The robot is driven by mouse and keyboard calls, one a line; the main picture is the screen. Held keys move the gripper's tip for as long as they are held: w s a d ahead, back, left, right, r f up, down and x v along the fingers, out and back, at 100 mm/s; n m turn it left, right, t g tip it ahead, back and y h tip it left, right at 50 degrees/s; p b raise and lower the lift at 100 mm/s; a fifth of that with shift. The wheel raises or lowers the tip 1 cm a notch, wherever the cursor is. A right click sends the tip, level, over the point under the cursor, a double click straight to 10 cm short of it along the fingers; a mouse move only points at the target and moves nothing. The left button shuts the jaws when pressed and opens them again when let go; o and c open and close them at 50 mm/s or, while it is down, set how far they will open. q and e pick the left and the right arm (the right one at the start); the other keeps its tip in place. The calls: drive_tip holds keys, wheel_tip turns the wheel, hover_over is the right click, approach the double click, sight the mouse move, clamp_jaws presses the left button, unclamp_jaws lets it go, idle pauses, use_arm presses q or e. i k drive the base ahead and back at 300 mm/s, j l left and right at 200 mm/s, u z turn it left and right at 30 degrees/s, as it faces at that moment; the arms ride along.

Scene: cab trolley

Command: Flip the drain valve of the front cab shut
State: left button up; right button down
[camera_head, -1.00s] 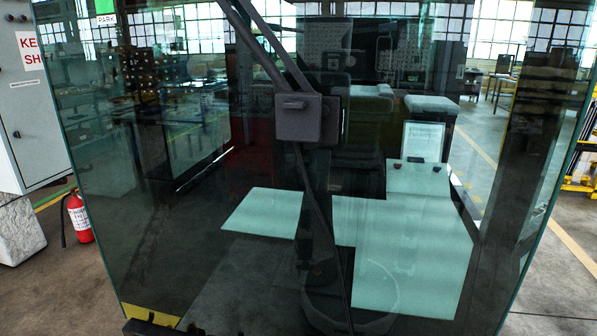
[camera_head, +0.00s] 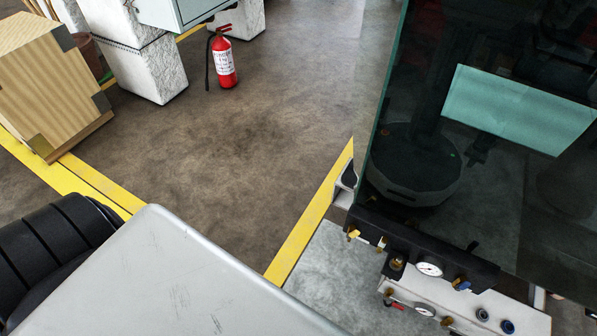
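The glass-fronted cab (camera_head: 480,140) fills the right side of the view. Along its lower edge runs a black bar (camera_head: 395,234) with small fittings: a yellow-handled valve (camera_head: 352,235), another small brass valve (camera_head: 381,243), a round gauge (camera_head: 430,268) and a blue-handled valve (camera_head: 461,284). Below it a light panel (camera_head: 465,308) carries a red-handled valve (camera_head: 396,305), a second gauge (camera_head: 424,309) and dark round knobs (camera_head: 508,326). I cannot tell which valve is the drain valve, nor its position. Neither of my grippers is in view.
A grey scratched surface (camera_head: 190,285) fills the bottom left. A fire extinguisher (camera_head: 224,62) stands by white stone blocks (camera_head: 140,62). A wooden crate (camera_head: 45,85) is at far left. Yellow lines (camera_head: 305,235) mark the floor; the middle floor (camera_head: 235,140) is clear.

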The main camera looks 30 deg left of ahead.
sight(354, 233)
drive_tip(key=j, duration=2.2)
